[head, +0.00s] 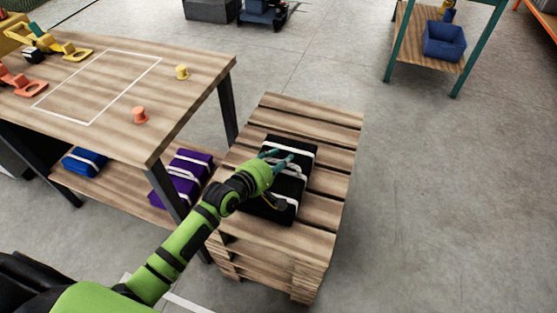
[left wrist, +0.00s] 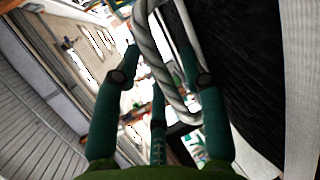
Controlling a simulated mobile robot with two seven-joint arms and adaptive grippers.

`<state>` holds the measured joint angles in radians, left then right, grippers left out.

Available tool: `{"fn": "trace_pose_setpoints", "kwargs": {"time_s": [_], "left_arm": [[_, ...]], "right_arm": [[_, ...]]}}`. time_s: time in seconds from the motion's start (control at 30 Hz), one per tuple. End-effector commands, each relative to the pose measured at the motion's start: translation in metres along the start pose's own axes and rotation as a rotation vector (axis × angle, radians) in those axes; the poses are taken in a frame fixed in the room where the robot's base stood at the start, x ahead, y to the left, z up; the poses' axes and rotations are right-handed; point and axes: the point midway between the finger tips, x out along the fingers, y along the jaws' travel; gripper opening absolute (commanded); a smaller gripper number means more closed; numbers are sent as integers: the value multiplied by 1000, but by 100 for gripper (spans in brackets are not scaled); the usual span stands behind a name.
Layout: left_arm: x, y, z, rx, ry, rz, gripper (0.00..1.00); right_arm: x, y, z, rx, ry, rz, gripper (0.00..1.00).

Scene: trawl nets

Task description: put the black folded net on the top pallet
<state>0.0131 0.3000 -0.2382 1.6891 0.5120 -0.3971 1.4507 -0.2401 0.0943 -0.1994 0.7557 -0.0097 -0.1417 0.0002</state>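The black folded net (head: 296,160) lies on the top pallet (head: 338,142) of a wooden stack and is bound with white straps. In the left wrist view the net (left wrist: 245,60) fills the right side as a dark ribbed surface. My left gripper (head: 277,158) is over the net and hides its middle. Its fingers (left wrist: 160,75) are spread apart. A grey twisted rope loop (left wrist: 160,50) passes between them; I cannot tell whether they touch it. My right gripper is not in view.
A wooden table (head: 190,100) stands left of the pallets, bearing an orange peg (head: 140,115) and a yellow peg (head: 182,72). Its lower shelf holds a purple bundle (head: 182,174) and a blue bundle (head: 84,161). The floor right of the pallets is clear.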

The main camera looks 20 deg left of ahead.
Motion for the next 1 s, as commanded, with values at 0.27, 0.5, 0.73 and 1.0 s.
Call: {"fn": "trace_pose_setpoints", "kwargs": {"time_s": [0.27, 0.5, 0.73, 1.0], "left_arm": [[-1, 1, 0, 0, 0, -3, 44], [-35, 2, 1, 0, 0, -6, 44], [-85, 2, 1, 0, 0, -5, 44], [-118, 2, 1, -1, -1, -4, 44]], "right_arm": [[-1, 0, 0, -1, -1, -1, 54], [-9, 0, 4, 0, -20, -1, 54], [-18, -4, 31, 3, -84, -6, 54], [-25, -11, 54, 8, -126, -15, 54]]}}
